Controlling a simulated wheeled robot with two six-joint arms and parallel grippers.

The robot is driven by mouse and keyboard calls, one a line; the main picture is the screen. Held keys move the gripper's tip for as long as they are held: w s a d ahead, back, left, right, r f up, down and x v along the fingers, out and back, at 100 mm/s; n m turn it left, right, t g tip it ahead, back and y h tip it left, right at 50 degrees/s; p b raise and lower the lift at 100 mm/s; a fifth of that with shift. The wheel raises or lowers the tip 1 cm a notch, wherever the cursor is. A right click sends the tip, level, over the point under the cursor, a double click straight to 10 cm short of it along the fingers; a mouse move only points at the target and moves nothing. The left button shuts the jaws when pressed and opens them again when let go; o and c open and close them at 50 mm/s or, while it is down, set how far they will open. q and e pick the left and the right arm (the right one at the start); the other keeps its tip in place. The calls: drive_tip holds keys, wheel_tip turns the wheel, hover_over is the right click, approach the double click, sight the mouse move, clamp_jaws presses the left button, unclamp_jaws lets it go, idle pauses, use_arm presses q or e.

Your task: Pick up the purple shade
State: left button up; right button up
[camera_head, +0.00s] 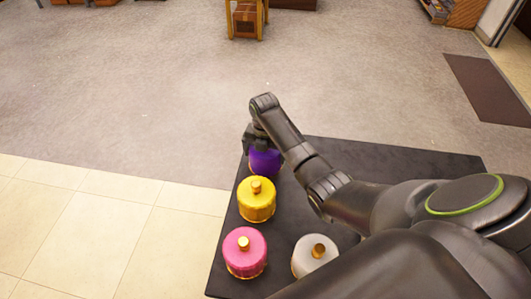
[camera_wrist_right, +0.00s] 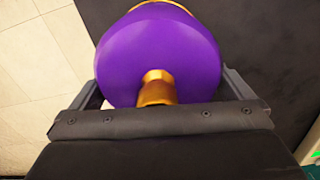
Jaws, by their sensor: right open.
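The purple shade (camera_head: 264,161) stands at the far left corner of the dark table (camera_head: 430,166). In the head view my right gripper (camera_head: 258,143) is at the shade, and the wrist hides its upper part. In the right wrist view the purple shade (camera_wrist_right: 158,55) fills the middle, with its gold knob toward the gripper's palm. The fingers of my right gripper (camera_wrist_right: 160,88) are open, one on each side of the shade. I cannot tell whether they touch it. My left gripper is not in view.
A yellow shade (camera_head: 256,203) stands just in front of the purple one. A pink shade (camera_head: 245,255) and a white shade (camera_head: 314,258) stand nearer on the table. My right arm covers much of the tabletop. Open floor (camera_head: 120,110) lies beyond the table.

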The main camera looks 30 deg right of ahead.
drive_tip(key=c, duration=0.7)
drive_tip(key=shift+r, duration=0.1)
wheel_tip(320, 180, up, 10)
drive_tip(key=shift+r, duration=0.1)
drive_tip(key=shift+p, duration=0.3)
